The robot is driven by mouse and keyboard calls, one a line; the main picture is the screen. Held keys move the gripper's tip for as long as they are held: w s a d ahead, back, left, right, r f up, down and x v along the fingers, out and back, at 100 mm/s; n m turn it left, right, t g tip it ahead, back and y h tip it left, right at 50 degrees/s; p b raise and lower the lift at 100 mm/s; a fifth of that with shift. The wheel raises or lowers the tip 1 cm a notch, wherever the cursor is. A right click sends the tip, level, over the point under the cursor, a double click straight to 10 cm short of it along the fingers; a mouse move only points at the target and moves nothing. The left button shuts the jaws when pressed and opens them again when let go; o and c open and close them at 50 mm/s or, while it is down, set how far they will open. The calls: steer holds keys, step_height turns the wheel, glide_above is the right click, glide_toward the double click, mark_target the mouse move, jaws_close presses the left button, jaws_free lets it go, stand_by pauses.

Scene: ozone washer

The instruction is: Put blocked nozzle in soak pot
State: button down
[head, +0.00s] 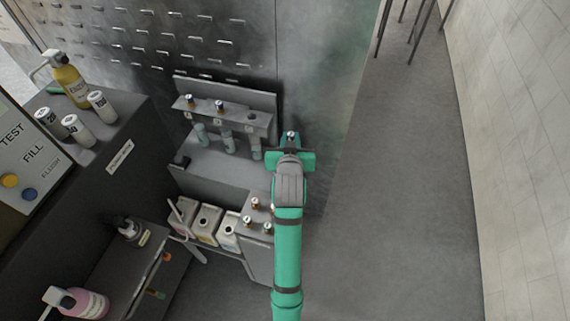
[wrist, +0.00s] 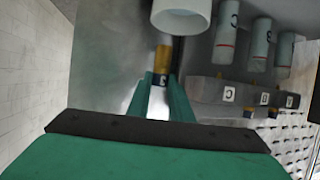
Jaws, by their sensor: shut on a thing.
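My gripper (head: 291,140) is shut on a small nozzle with a pale tip in the head view, just right of the grey nozzle rack (head: 262,125). In the wrist view the held nozzle (wrist: 162,62) shows a brass-yellow body and dark band between the green fingers (wrist: 160,95). It is off the rack and in the air.
Labelled tubes (head: 228,143) stand below the rack. A pale round open cylinder (wrist: 182,15) is close beyond the fingers in the wrist view. A dark bench (head: 110,185) with bottles is at left.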

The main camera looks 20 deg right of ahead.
steer(key=shift+f, duration=0.3)
steer(key=c, duration=1.5)
jaws_free()
steer(key=shift+s, duration=0.1)
steer(key=v, duration=1)
steer(key=shift+s+a+r, duration=0.2)
steer(key=shift+s, duration=0.1)
steer(key=shift+w, duration=0.1)
steer(key=shift+d, duration=0.1)
steer(key=shift+f, duration=0.1)
